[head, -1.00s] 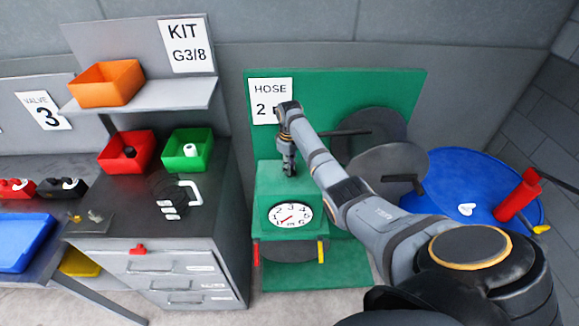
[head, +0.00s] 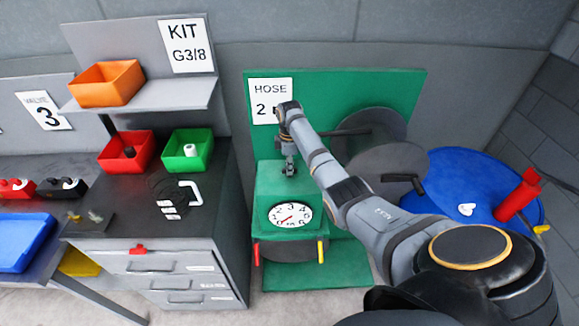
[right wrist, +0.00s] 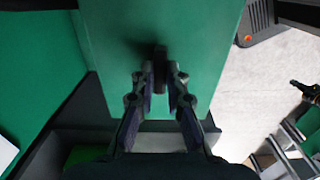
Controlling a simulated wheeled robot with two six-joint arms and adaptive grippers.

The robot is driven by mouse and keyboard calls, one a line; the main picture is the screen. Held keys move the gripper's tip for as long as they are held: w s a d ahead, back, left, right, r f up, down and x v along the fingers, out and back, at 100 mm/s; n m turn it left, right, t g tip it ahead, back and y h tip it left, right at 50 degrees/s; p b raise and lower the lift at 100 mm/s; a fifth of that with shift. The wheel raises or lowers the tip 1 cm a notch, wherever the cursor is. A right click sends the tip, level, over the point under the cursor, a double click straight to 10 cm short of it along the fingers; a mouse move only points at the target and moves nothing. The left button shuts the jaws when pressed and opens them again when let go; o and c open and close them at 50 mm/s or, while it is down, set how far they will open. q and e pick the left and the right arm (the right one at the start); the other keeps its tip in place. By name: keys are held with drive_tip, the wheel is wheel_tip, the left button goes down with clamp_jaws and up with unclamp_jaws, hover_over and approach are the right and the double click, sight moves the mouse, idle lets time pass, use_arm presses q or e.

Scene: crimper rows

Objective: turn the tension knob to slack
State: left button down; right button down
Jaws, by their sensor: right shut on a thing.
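The tension knob (right wrist: 160,54) is a small dark bar-shaped piece on the green housing, seen in the right wrist view. My right gripper (right wrist: 161,74) is shut on it, one finger on each side. In the head view my right gripper (head: 290,170) points down at the top of the green housing (head: 268,184) and hides the knob there. A slack mark cannot be made out. My left gripper is not in view.
A white dial (head: 290,215) with a red needle sits on the housing's front, above a red handle (head: 256,254) and a yellow handle (head: 320,252). A grey reel (head: 385,160) stands behind my right arm. A grey cabinet (head: 155,255) stands at left, a blue round table (head: 455,185) at right.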

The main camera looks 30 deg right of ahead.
drive_tip(key=shift+w+r, duration=0.15)
drive_tip(key=shift+r, duration=0.1)
drive_tip(key=c, duration=1.5)
unclamp_jaws()
drive_tip(key=shift+c, duration=0.2)
drive_tip(key=shift+o, duration=0.9)
drive_tip(key=shift+f, duration=0.1)
wheel_tip(320, 180, up, 12)
